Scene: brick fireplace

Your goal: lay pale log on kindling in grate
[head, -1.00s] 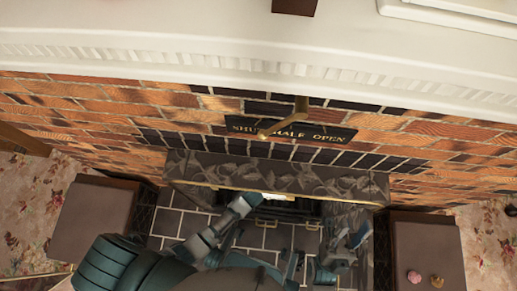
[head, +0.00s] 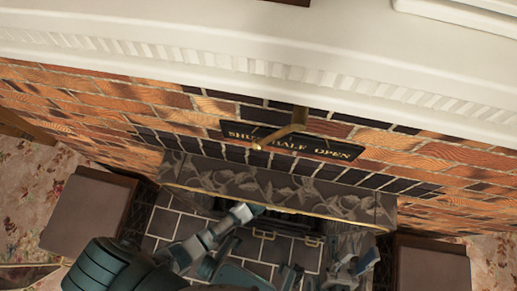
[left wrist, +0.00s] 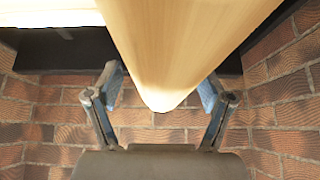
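The pale log (left wrist: 168,60) fills the upper middle of the left wrist view, with its rounded end between the fingers of my left gripper (left wrist: 163,88). The grate is mostly hidden in the dark opening.
The carved stone hood (head: 285,190) overhangs the opening. Above it, a brass lever (head: 285,132) projects by a sign (head: 290,142) reading shut, half, open. Brown-topped boxes stand left (head: 88,215) and right (head: 432,270). Brick walls (left wrist: 280,100) lie close on both sides in the wrist view.

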